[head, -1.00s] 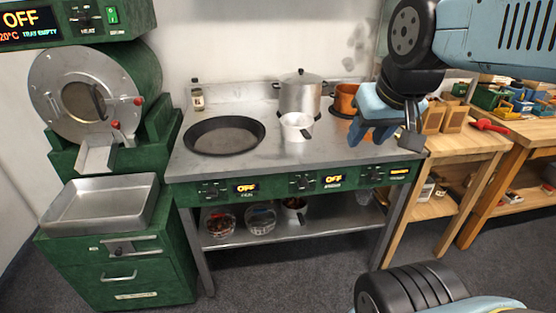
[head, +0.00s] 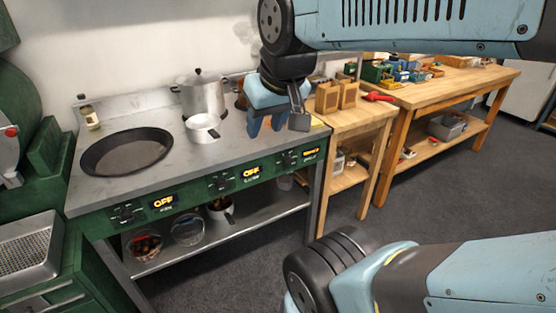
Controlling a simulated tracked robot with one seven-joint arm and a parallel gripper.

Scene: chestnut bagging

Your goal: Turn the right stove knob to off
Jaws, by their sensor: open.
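The stove (head: 165,205) has a green front panel with black knobs and lit displays. The right knob (head: 289,160) sits near the panel's right end, beside an orange display (head: 312,153) whose text is too small to read. The left display (head: 163,202) and middle display (head: 251,173) both read OFF. The middle knob (head: 220,182) and left knob (head: 125,213) are visible. My gripper (head: 266,128) is open and empty. It points down in front of the steel top's right part, above the right knob in the picture, apart from it.
A black pan (head: 127,151), a white saucepan (head: 203,127) and a steel pot (head: 202,95) stand on the stove. A copper pot (head: 241,95) is partly hidden behind my gripper. Wooden tables (head: 365,118) stand to the right. A glass bowl (head: 187,231) is on the lower shelf.

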